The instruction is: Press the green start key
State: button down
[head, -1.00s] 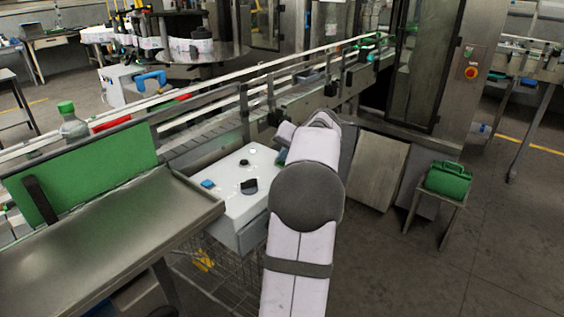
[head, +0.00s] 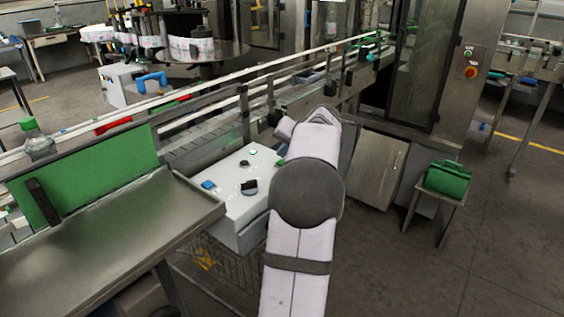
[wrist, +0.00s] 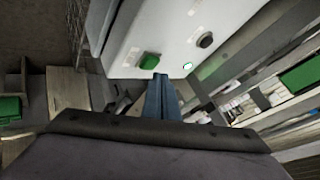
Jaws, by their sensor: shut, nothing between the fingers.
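The green start key (wrist: 149,61) is a square green block on the white control box (wrist: 165,25) in the wrist view. In the head view only a sliver of the key (head: 281,161) shows beside my arm, at the right side of the box top (head: 225,205). My gripper (wrist: 160,78) is shut and empty. Its fingertips show just below and slightly right of the key in the wrist view; I cannot tell whether they touch it. In the head view my arm hides the fingertips.
The box also carries a black knob (head: 249,187), a blue key (head: 208,184) and a pale round button (head: 253,152). A conveyor (head: 205,135) runs behind it. A metal tray (head: 110,225) lies left, and a green case (head: 447,179) stands on a stool at right.

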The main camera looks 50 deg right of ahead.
jog(key=shift+r, duration=0.15)
jog(key=shift+r+p, duration=2)
jog(key=shift+r, duration=0.4)
jog(key=s+a+g, duration=0.1)
jog(key=a, duration=0.1)
jog(key=s+a+n+y+p, duration=0.1)
jog(key=a, duration=0.1)
jog(key=s+a+f+n+g+y, duration=0.1)
jog(key=a, duration=0.2)
jog(key=shift+s+a+f+g+p, duration=0.1)
jog(key=shift+s+g+p, duration=0.2)
jog(key=shift+s+p, duration=0.1)
jog(key=s+a+f+n+g+b, duration=0.2)
jog(key=s+a+f+g+b, duration=0.25)
jog(key=a+f, duration=0.7)
jog(key=s+a+f+n+g+b, duration=0.1)
jog(key=s+a+f+g+b, duration=0.45)
jog(key=f, duration=0.85)
jog(key=a+r+n+t+p, duration=0.1)
jog(key=a+r+n+p, duration=0.1)
jog(key=a, duration=0.6)
jog(key=s+a+r+n+t+y+p, duration=0.1)
jog(key=a+r+n+p, duration=0.1)
jog(key=a, duration=0.6)
jog(key=a+r+n+t+p, duration=0.2)
jog(key=a+n+p, duration=0.2)
jog(key=a, duration=0.4)
jog(key=shift+s+a+r+n+y, duration=0.25)
jog(key=shift+a+r+n+y, duration=0.1)
jog(key=shift+n+y, duration=0.05)
